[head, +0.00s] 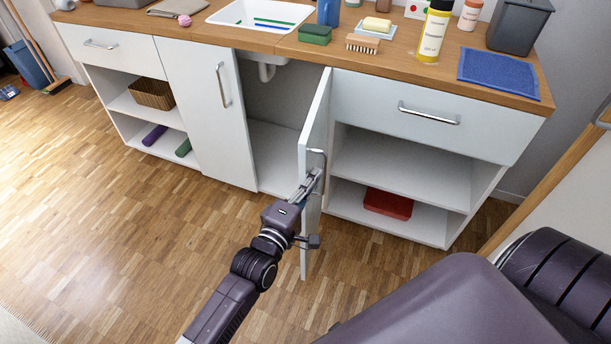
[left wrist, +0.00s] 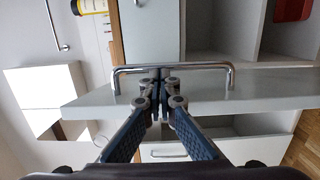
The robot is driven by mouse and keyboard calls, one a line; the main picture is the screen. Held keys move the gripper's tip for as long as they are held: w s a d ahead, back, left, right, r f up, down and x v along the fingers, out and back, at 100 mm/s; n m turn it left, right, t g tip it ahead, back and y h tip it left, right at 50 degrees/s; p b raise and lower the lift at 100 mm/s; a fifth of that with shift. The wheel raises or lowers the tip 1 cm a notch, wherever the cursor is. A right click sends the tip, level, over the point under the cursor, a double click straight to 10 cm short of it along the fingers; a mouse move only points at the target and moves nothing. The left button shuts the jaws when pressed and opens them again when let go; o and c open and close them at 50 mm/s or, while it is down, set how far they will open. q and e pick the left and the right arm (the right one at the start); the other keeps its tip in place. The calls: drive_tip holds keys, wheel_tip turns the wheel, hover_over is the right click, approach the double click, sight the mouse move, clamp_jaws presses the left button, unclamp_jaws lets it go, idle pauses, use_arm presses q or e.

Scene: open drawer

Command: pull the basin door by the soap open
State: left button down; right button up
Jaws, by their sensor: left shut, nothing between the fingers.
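The basin door by the soap (head: 313,130) stands swung well out from the cabinet, seen nearly edge-on in the head view. Its metal bar handle (head: 322,160) is on the outer face; it runs across the left wrist view (left wrist: 205,66). The yellow soap (head: 377,25) lies on the counter above. My left gripper (head: 314,176) is at this handle, its fingers shut with nothing between them. In the left wrist view the fingertips (left wrist: 161,82) meet at the bar, against the door; exact contact is hard to tell. My right gripper is not in view.
The other basin door (head: 205,120) is closed, left of the open basin compartment (head: 270,150). To the right are a closed drawer (head: 430,115) and open shelves with a red box (head: 388,203).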

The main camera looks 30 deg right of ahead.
use_arm(q)
drive_tip(key=shift+s+d, duration=0.25)
drive_tip(key=shift+s, duration=0.45)
drive_tip(key=v, duration=1.1)
